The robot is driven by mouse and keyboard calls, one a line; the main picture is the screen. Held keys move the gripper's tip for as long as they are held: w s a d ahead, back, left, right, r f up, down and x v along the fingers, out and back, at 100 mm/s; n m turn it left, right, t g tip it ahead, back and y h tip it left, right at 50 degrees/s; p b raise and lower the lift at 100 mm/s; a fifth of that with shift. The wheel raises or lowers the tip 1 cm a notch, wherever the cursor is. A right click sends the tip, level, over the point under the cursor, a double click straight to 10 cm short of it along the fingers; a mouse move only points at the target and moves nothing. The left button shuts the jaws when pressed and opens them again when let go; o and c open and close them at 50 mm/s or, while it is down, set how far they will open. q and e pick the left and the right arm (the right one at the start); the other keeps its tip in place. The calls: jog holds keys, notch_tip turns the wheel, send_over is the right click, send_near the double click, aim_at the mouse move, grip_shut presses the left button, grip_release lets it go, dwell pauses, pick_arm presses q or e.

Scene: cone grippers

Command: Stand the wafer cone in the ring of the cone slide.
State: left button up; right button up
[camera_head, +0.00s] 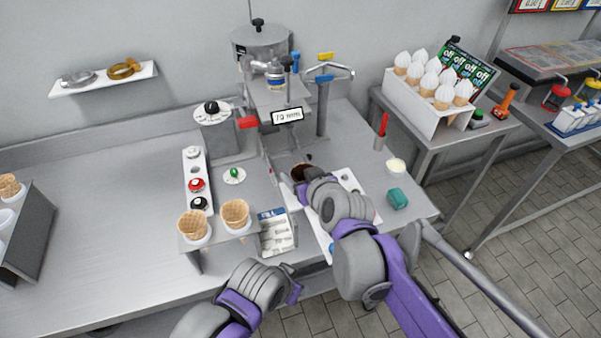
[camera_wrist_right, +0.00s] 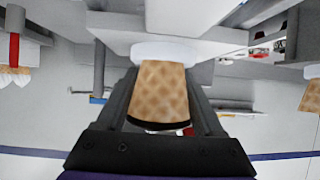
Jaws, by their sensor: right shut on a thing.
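My right gripper (camera_head: 306,183) is below the dispenser's head in the head view, its fingers mostly hidden by my wrist. In the right wrist view, my right gripper (camera_wrist_right: 160,105) is shut on a tan wafer cone (camera_wrist_right: 162,90), one dark finger on each side. The cone has a dark rim at its lower end in that picture. Its other end meets a white round piece (camera_wrist_right: 165,52), possibly the ring; I cannot tell whether it sits inside. A dark brown round thing (camera_head: 302,172) shows beside the gripper in the head view. My left forearm shows low in the picture; its fingers do not.
Two wafer cones (camera_head: 193,226) (camera_head: 235,214) stand in a holder left of my right arm. A dispenser (camera_head: 276,92) rises behind the gripper. A teal sponge (camera_head: 398,199) and a small white cup (camera_head: 396,167) lie to the right. The left counter (camera_head: 100,220) is largely clear.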

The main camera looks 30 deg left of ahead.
jog(key=shift+f+b, duration=0.3)
jog(key=shift+f, duration=0.3)
jog(key=o, duration=0.8)
jog(key=shift+o, duration=0.2)
jog(key=v, duration=0.4)
jog(key=shift+d, duration=0.1)
jog(key=v, duration=0.5)
jog(key=shift+s+d+r, duration=0.1)
jog(key=shift+s+r, duration=0.05)
jog(key=shift+s, duration=0.15)
jog(key=shift+s+d+r+p, duration=0.2)
jog(key=shift+p, duration=0.1)
jog(key=shift+d, duration=0.15)
jog(key=shift+r, duration=0.1)
